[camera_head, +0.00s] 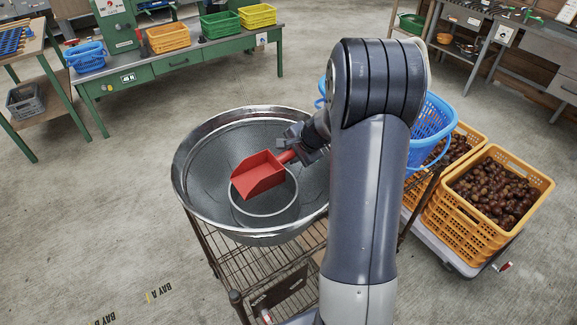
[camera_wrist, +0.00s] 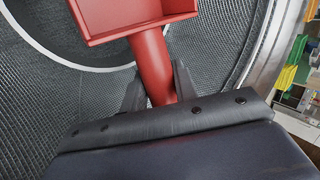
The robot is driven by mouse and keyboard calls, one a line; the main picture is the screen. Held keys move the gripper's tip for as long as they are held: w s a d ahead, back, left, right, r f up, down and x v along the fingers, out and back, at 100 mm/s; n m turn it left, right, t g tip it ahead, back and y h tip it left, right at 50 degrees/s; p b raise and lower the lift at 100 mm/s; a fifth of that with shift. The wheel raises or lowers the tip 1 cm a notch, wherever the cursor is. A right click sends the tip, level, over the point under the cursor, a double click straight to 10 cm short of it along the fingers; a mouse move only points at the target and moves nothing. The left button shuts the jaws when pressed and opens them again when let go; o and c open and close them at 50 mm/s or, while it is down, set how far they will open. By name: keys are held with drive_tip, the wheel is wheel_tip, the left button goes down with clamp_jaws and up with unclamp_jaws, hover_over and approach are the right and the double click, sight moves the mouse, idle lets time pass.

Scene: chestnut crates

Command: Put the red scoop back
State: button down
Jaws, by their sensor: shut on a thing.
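The red scoop (camera_head: 258,174) is in the head view, over the wide metal mesh bowl (camera_head: 192,190). My gripper (camera_head: 293,153) is shut on the scoop's handle, with the scoop's pan pointing left and down. In the wrist view my gripper (camera_wrist: 158,88) has a dark finger on each side of the red handle, and the scoop's pan (camera_wrist: 130,18) shows at the top. The bowl's mesh (camera_wrist: 50,110) lies behind it. I cannot tell whether the scoop touches the bowl. My arm hides part of the bowl's right side.
The bowl stands on a wire rack cart (camera_head: 283,268). A blue basket (camera_head: 430,125) is behind my arm. Orange crates of chestnuts (camera_head: 470,230) sit on a trolley at right. A green workbench (camera_head: 185,62) with baskets stands at the back left.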

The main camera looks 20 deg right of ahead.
drive_tip(key=shift+f+b, duration=0.3)
drive_tip(key=shift+f, duration=1.55)
drive_tip(key=shift+f, duration=0.2)
drive_tip(key=c, duration=1.4)
unclamp_jaws()
drive_tip(key=shift+r, duration=0.1)
drive_tip(key=shift+r, duration=0.1)
drive_tip(key=shift+s+d+r, duration=0.1)
drive_tip(key=shift+r, duration=0.1)
drive_tip(key=v, duration=1.1)
drive_tip(key=shift+s+r, duration=0.2)
drive_tip(key=shift+r, duration=0.05)
drive_tip(key=shift+f, duration=0.1)
